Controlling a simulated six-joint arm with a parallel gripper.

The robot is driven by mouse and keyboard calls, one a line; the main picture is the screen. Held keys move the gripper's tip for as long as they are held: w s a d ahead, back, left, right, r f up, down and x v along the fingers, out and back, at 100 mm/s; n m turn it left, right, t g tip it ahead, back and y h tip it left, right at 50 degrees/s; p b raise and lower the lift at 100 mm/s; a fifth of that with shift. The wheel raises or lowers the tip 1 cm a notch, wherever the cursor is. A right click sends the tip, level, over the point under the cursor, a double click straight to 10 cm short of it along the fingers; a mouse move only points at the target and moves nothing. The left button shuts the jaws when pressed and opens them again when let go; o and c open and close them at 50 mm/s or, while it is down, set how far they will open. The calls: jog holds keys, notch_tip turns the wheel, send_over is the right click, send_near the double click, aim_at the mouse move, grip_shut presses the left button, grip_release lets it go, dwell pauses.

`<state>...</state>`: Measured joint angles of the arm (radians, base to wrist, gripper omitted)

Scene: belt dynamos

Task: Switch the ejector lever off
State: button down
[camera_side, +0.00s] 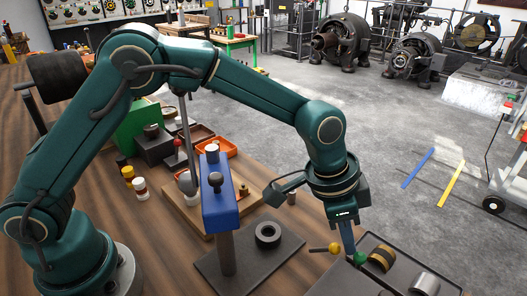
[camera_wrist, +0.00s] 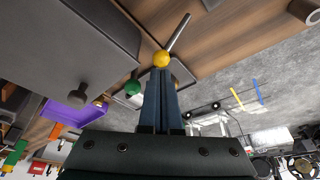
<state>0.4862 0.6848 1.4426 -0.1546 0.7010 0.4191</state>
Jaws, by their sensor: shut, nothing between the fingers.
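A lever with a yellow ball knob (camera_side: 334,248) and a thin rod is at the left edge of a dark bench unit in the side view. In the wrist view the yellow knob (camera_wrist: 161,59) sits just past my fingertips, its metal rod (camera_wrist: 180,32) slanting up to the right. A green ball (camera_side: 360,258) is beside my fingers; it also shows in the wrist view (camera_wrist: 133,87). My gripper (camera_side: 350,256) points down between the two balls, fingers together and empty. I cannot tell whether it touches either ball, or which is the ejector lever's.
A dark unit (camera_side: 330,286) with a brass-banded roller (camera_side: 382,257) and a metal cylinder (camera_side: 425,284) stands close by. A blue-headed press (camera_side: 218,205) with a black knob stands to the left, beside a black ring (camera_side: 268,235).

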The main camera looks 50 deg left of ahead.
jog(key=shift+a+r, duration=0.5)
jog(key=shift+a, duration=0.4)
dwell(0.3)
jog(key=shift+a+r, duration=0.1)
jog(key=shift+a, duration=0.15)
jog(key=a, duration=0.3)
jog(key=shift+s+a+r, duration=0.1)
jog(key=shift+s+a, duration=0.05)
jog(key=shift+a, duration=0.25)
jog(key=shift+r, duration=0.15)
jog(key=shift+d+r, duration=0.1)
jog(key=shift+r, duration=0.7)
jog(key=shift+w+r, duration=0.1)
jog(key=shift+w, duration=0.15)
